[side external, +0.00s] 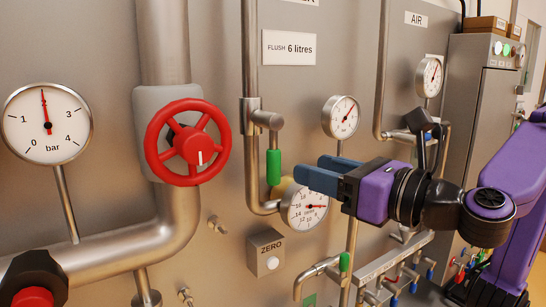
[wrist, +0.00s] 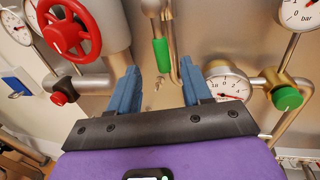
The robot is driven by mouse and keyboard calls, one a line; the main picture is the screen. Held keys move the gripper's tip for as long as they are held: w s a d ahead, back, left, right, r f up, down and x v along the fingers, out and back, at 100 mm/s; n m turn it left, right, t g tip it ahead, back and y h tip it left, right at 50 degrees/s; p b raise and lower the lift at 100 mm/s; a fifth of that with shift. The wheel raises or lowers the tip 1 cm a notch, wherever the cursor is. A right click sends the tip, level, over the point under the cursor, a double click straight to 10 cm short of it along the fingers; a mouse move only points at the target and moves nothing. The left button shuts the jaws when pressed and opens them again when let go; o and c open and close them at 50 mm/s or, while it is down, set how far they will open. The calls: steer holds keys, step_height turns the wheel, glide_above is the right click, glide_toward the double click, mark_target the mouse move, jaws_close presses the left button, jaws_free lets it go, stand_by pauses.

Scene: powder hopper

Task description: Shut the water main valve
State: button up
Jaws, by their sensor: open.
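A red handwheel valve (side external: 190,145) sits on the thick steel pipe at the left of the side external view, with a small white mark on its hub. It also shows at the upper left of the wrist view (wrist: 68,30). Only the letters "ER" of a label show above, so I cannot read which line it names. My gripper (side external: 318,174) has blue fingers and is to the right of the handwheel, apart from it. In the wrist view its fingers (wrist: 160,80) are spread with nothing between them.
A green-handled lever (side external: 273,167) hangs on a thinner pipe between the handwheel and my gripper. A dial gauge (side external: 305,207) is close by my fingers. A "bar" gauge (side external: 47,122), a red-and-black knob (side external: 34,297) and a ZERO button box (side external: 267,252) are also on the panel.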

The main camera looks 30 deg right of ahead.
mark_target(279, 159)
steer(key=x, duration=1)
jaws_close()
